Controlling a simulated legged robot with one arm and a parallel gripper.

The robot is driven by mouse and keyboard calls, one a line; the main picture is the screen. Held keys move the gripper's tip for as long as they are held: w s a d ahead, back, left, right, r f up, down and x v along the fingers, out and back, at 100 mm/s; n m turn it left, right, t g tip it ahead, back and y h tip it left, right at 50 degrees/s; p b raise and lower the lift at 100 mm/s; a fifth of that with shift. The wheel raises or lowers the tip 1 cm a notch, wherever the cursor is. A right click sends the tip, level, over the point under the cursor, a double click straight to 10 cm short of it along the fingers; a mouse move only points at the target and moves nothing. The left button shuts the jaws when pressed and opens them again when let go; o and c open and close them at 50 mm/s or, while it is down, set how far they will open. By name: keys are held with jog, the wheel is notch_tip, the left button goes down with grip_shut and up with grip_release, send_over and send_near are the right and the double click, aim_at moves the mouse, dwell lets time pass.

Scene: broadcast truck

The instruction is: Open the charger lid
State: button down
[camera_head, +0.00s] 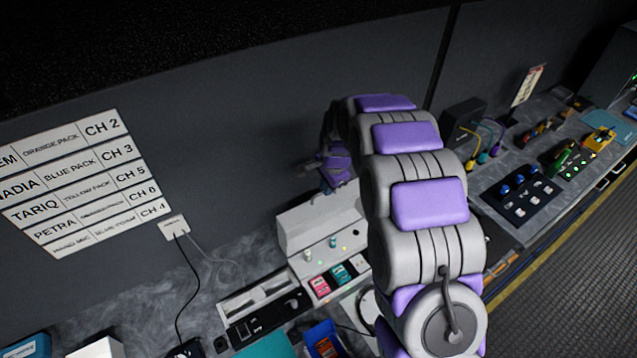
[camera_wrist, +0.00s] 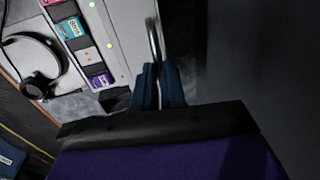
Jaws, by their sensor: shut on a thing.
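The white charger (camera_head: 296,262) stands on the counter against the wall, with a pink pack (camera_head: 319,286) and a teal pack (camera_head: 343,272) showing in its slots. A pale panel, apparently the lid (camera_head: 312,218), stands up along its back; its exact angle is unclear. My gripper (camera_head: 335,172) is above the back of the charger, partly hidden behind my arm. In the wrist view my gripper's dark fingers (camera_wrist: 158,88) are shut on a thin curved metal handle (camera_wrist: 152,40). The charger's pack row and lights show to the left of the fingers there.
A headset (camera_wrist: 38,85) lies beside the charger. A blue bin (camera_head: 325,340) stands in front of it. Labelled channel strips (camera_head: 80,185) are on the wall at left. A dark button panel (camera_head: 520,195) and cables are further right. The wall is close behind.

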jog(key=shift+s+d+r, duration=0.15)
jog(key=shift+s+d, duration=0.3)
jog(key=shift+d, duration=0.15)
jog(key=c, duration=1.7)
grip_release()
jog(key=o, duration=0.3)
jog(key=shift+w+d, duration=0.1)
jog(key=shift+d, duration=0.15)
jog(key=shift+o, duration=1)
jog(key=shift+d, duration=0.15)
jog(key=shift+a, duration=0.25)
